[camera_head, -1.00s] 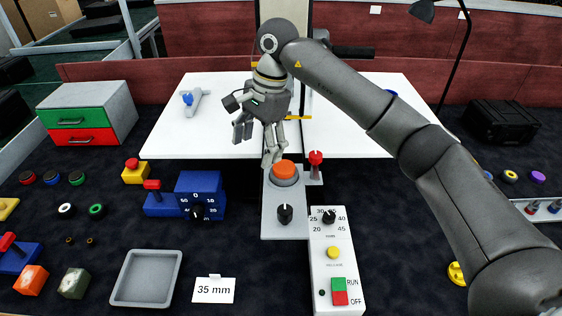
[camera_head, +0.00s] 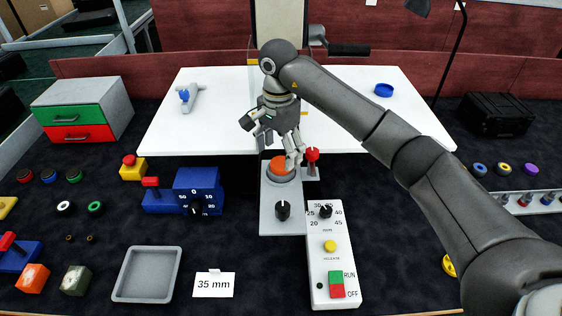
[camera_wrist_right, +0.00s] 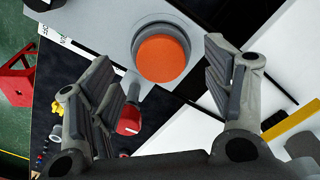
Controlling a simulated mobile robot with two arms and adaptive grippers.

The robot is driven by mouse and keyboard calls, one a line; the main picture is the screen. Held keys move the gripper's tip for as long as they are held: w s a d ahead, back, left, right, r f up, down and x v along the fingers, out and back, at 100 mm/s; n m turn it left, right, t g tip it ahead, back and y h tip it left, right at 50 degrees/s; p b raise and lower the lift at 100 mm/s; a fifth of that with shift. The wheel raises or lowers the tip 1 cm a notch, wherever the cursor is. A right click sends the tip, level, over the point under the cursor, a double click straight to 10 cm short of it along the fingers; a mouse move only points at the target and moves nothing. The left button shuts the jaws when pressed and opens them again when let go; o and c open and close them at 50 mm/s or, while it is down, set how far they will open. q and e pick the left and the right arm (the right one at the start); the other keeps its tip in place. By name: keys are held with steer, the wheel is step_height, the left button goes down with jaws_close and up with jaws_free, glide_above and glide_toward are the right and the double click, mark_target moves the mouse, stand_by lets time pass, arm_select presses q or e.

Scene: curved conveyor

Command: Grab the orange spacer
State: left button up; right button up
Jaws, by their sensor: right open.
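The orange round piece (camera_head: 279,165), the one that fits the spacer best, sits in a grey round seat on a grey plate (camera_head: 282,221) at the middle. A finger partly covers its right side in the head view. In the right wrist view the orange piece (camera_wrist_right: 162,58) shows as a flat disc within a dark grey ring. My right gripper (camera_head: 281,148) is open and empty, just above the piece. In the wrist view its fingers (camera_wrist_right: 160,72) are spread to the left and right of the piece; contact cannot be told. My left gripper is not in view.
A red-topped post (camera_head: 312,156) stands close right of the seat, and a black knob (camera_head: 283,210) in front. A white control box (camera_head: 331,274), blue dial box (camera_head: 198,190) and grey tray (camera_head: 147,274) are nearby. A white table (camera_head: 215,130) lies behind.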

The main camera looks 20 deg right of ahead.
mark_target(279, 164)
steer(key=shift+d+f+p, duration=0.1)
steer(key=shift+f+p, duration=0.45)
steer(key=shift+f, duration=1.15)
steer(key=shift+c, duration=0.2)
steer(key=c, duration=1.1)
steer(key=shift+o, duration=0.2)
steer(key=shift+r, duration=0.2)
